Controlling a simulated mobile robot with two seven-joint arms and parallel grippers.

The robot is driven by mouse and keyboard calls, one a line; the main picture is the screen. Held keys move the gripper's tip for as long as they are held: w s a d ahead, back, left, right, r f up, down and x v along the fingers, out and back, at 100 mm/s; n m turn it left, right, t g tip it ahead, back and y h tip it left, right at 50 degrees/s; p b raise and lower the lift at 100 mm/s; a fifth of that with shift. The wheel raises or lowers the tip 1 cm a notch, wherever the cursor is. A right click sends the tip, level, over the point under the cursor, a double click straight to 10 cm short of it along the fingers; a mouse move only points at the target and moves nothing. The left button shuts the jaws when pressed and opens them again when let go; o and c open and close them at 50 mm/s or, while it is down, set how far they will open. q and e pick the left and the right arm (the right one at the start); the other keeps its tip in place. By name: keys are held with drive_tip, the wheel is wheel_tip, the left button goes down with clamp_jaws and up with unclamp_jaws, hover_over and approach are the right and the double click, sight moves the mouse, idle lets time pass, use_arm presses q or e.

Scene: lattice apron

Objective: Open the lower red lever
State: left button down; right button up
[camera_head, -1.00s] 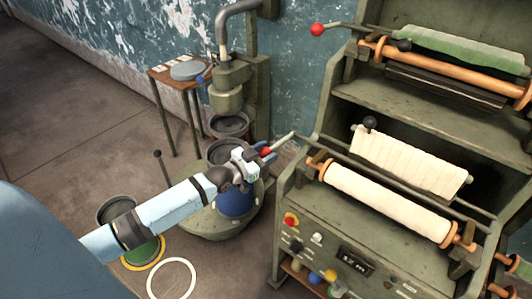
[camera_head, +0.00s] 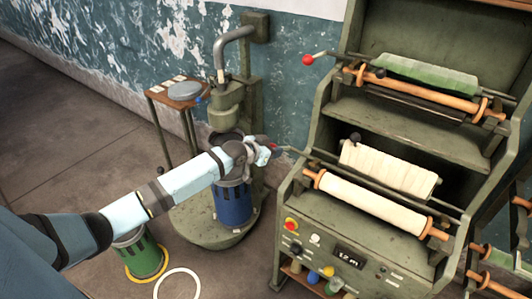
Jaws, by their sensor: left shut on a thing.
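The lower red lever (camera_head: 287,149) sticks out to the left from the machine beside the lower cream roll. Its red knob shows only partly, at the fingertips of my left gripper (camera_head: 268,151). The left gripper is shut on this lever near its knob end. My left arm reaches in from the lower left, above a blue bucket. A second, upper lever with a red knob (camera_head: 308,59) stands free beside the upper roll. My right gripper is not in view.
The green machine (camera_head: 330,222) carries cream rolls (camera_head: 375,204) and a control panel. The blue bucket (camera_head: 233,207) stands on a round base under a pump. A green bucket (camera_head: 143,262) and a small table (camera_head: 172,95) stand to the left. Open floor lies far left.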

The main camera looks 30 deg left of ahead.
use_arm(q)
drive_tip(key=w+r, duration=0.1)
drive_tip(key=r, duration=0.1)
drive_tip(key=w+r, duration=0.2)
drive_tip(key=shift+w+d, duration=0.1)
drive_tip(key=shift+w, duration=0.15)
drive_tip(key=shift+w+r, duration=0.3)
drive_tip(key=shift+w, duration=0.25)
drive_tip(key=shift+w+r, duration=0.3)
drive_tip(key=shift+w, duration=0.2)
drive_tip(key=shift+w+d+r, duration=0.1)
drive_tip(key=shift+w, duration=0.15)
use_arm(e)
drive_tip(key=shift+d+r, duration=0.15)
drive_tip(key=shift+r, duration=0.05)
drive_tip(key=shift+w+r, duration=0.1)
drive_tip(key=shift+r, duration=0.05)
use_arm(q)
drive_tip(key=c, duration=0.8)
unclamp_jaws()
drive_tip(key=shift+o, duration=0.6)
drive_tip(key=shift+f, duration=0.2)
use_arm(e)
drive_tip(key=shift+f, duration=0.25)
